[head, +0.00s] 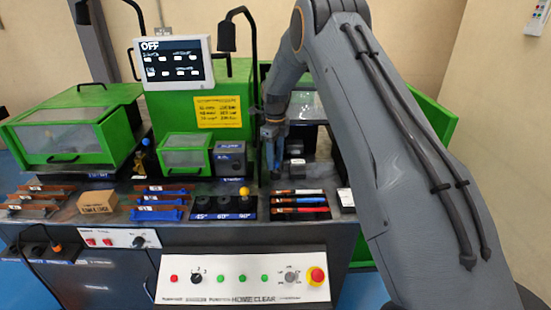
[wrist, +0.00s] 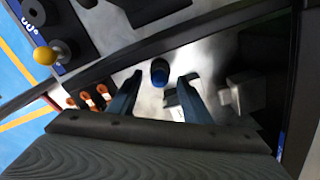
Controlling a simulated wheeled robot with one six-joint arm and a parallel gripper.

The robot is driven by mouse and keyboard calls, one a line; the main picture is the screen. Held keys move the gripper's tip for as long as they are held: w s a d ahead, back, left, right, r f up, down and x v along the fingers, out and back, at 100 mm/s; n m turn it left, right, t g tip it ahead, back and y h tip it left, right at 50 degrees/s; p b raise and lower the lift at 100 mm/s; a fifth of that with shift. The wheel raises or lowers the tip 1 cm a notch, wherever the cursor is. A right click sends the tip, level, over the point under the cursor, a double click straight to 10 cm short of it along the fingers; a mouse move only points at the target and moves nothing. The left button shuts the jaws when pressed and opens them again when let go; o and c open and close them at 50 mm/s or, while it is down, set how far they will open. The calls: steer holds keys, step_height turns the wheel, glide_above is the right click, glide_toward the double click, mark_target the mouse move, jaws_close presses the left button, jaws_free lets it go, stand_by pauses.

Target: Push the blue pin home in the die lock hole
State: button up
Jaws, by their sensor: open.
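A short round pin (wrist: 160,73) with a dark top and a blue lower part shows in the wrist view, on a grey metal surface. It lies ahead of my gripper (wrist: 162,79), between the lines of the two fingertips, with clear space on both sides. My gripper is open and empty; I cannot tell its height above the pin. In the head view my gripper (head: 274,162) points down over the right part of the machine bed. There the pin is not made out, and the lock hole cannot be told apart in either view.
Grey blocks (wrist: 238,92) stand right of the fingers. A die rack with a yellow ball (head: 244,191) and a tray of coloured tools (head: 298,205) lie in front. A green guard (head: 186,154) stands left of my gripper. A screen (head: 173,62) reads OFF.

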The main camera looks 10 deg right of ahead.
steer(key=shift+r, duration=0.1)
steer(key=shift+r+b, duration=1.15)
steer(key=shift+r, duration=2.65)
